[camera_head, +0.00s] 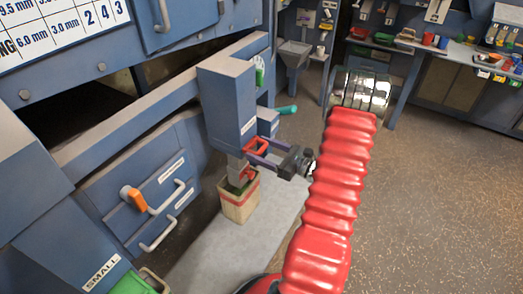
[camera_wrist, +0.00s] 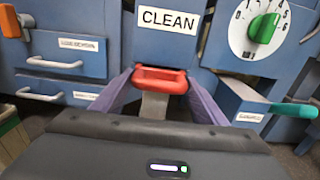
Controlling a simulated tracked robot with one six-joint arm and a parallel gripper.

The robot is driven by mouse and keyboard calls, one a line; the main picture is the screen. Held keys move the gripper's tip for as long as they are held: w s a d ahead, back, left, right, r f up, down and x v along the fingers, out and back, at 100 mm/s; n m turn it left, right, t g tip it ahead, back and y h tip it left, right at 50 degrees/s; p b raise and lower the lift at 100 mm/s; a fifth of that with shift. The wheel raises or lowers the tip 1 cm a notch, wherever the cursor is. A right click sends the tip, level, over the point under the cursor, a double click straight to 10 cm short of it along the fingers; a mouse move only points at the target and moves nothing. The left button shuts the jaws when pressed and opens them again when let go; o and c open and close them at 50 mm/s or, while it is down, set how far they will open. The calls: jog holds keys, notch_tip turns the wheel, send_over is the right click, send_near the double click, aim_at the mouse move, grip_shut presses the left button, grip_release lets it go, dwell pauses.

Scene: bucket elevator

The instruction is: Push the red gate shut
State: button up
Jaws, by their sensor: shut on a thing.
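The red gate (camera_head: 257,147) is at the front of a blue chute (camera_head: 229,110), near its lower end. In the wrist view the gate's red bar (camera_wrist: 160,79) lies across the picture under the CLEAN label. My gripper (camera_head: 254,151) has its purple fingers at the two ends of the red bar and is shut on it. The fingers also frame the bar in the wrist view (camera_wrist: 160,85). A grey metal piece (camera_wrist: 154,104) shows below the bar. How far the gate is open cannot be told.
A teal lever (camera_head: 286,110) sticks out at the right, below a green dial (camera_wrist: 264,27). Open floor lies to the right.

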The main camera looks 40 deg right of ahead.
jog(key=o, duration=1.2)
jog(key=shift+w+d, duration=0.15)
jog(key=shift+w, duration=0.05)
jog(key=shift+o, duration=0.2)
jog(key=shift+s, duration=0.2)
jog(key=v, duration=1.3)
jog(key=shift+s, duration=0.25)
jog(key=shift+d, duration=0.1)
